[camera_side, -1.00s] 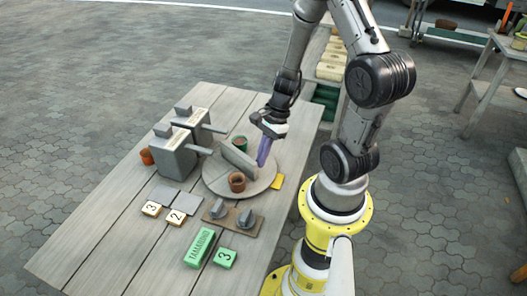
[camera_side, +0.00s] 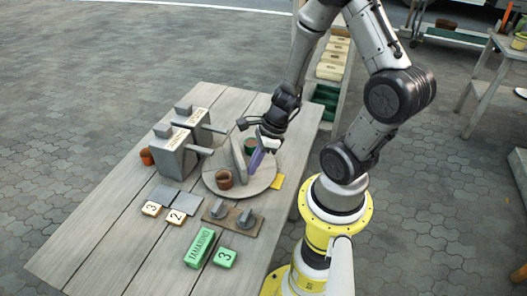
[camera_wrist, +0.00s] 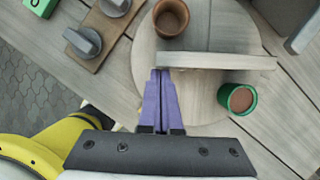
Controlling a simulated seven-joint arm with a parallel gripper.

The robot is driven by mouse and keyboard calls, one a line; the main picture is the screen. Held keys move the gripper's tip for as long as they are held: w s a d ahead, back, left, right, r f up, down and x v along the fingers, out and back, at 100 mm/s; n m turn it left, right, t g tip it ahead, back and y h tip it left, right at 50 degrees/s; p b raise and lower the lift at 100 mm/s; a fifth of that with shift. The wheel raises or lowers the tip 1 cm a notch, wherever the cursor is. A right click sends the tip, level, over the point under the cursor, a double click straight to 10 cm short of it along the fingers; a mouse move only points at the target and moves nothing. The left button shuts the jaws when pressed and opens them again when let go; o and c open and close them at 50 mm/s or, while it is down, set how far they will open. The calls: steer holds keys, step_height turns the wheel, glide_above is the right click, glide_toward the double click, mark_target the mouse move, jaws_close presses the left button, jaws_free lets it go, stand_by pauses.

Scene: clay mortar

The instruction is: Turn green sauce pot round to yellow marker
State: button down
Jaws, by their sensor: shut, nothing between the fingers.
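The green sauce pot (camera_side: 250,146), with brown sauce inside, stands on a round grey turntable (camera_side: 262,182), behind my gripper. It also shows at the right in the wrist view (camera_wrist: 226,103). An upright divider wall (camera_side: 237,157) crosses the turntable between it and a plain brown pot (camera_side: 224,179). The yellow marker (camera_side: 277,183) lies on the table at the turntable's right edge. My gripper (camera_side: 254,172) has purple fingers, shut and empty, low over the turntable. In the wrist view the fingertips (camera_wrist: 160,72) are against or very close to the wall near one end.
A board with two grey knobs (camera_side: 232,214) lies in front of the turntable. Grey boxes with handles (camera_side: 175,155) stand at left, near tiles numbered 3 and 2 (camera_side: 163,212). Green blocks (camera_side: 201,246) lie at the front. The table's left front is bare.

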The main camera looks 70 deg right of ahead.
steer(key=shift+w+a+m+t+h, duration=0.15)
steer(key=shift+w+a+m+h, duration=0.3)
steer(key=shift+m, duration=0.5)
steer(key=shift+w+a+m+t+h, duration=0.15)
steer(key=shift+w+a+m+h, duration=0.15)
steer(key=shift+a+m, duration=0.45)
steer(key=shift+w+a+m+h, duration=0.25)
steer(key=shift+w+m, duration=0.25)
steer(key=shift+m, duration=0.45)
steer(key=shift+w+a+m+h, duration=0.15)
steer(key=shift+w+m+h, duration=0.25)
steer(key=shift+m, duration=0.55)
steer(key=shift+w+a+m+h, duration=0.15)
steer(key=shift+w+m+h, duration=0.2)
steer(key=shift+w+m, duration=0.6)
steer(key=shift+w+a+m+h, duration=0.1)
steer(key=shift+w+m+h, duration=0.35)
steer(key=shift+m, duration=0.8)
steer(key=shift+w+d+m+g+h, duration=0.1)
steer(key=shift+w+m+g+h, duration=0.15)
steer(key=shift+w+m, duration=0.55)
steer(key=shift+w+d+m+g+h, duration=0.1)
steer(key=shift+w+m+g+h, duration=0.3)
steer(key=shift+m, duration=0.6)
steer(key=shift+w, duration=0.15)
